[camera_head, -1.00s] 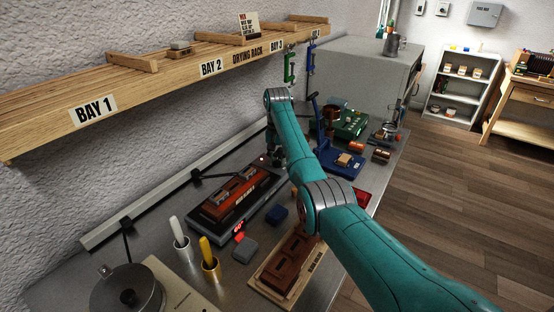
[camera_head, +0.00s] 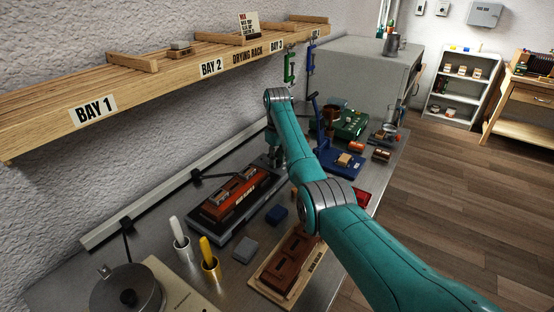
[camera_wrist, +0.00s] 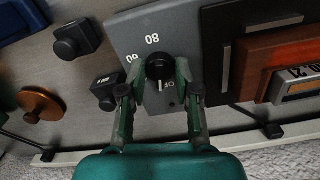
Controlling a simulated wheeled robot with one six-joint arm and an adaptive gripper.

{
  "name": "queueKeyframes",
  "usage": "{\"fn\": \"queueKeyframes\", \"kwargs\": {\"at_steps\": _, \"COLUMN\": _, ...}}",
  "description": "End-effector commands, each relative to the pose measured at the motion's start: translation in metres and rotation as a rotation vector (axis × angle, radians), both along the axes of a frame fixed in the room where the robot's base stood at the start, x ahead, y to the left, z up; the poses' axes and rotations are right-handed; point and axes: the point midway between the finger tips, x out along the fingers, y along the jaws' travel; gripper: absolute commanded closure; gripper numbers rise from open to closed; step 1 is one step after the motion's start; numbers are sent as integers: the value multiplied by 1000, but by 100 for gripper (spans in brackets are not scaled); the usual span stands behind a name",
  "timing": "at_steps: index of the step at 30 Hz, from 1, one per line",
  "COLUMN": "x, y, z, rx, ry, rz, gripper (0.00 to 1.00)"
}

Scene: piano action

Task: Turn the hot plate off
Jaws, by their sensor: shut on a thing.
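The hot plate (camera_head: 205,222) is a dark flat unit on the bench with a reddish-brown block on top. In the wrist view its grey panel (camera_wrist: 195,30) carries a round black knob (camera_wrist: 156,66) and white numbers. My gripper (camera_wrist: 161,76) is shut on the knob, one finger at each side. The knob's white pointer line points down the picture, close to small lettering that looks like "OFF", partly hidden by a finger. In the head view my gripper (camera_head: 277,160) is at the hot plate's far end, and the knob is hidden there. No red light shows on the plate.
A blue stand (camera_head: 338,162) is to the right. Black weights (camera_wrist: 77,39) lie beside the panel. The drying rack (camera_head: 190,68) overhangs the bench.

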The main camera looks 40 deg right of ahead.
Motion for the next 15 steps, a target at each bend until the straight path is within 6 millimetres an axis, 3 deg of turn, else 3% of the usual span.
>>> {"fn": "queueKeyframes", "kwargs": {"at_steps": 15, "x": 0, "y": 0, "z": 0, "rx": 0, "ry": -1, "rz": 219, "gripper": 100}}
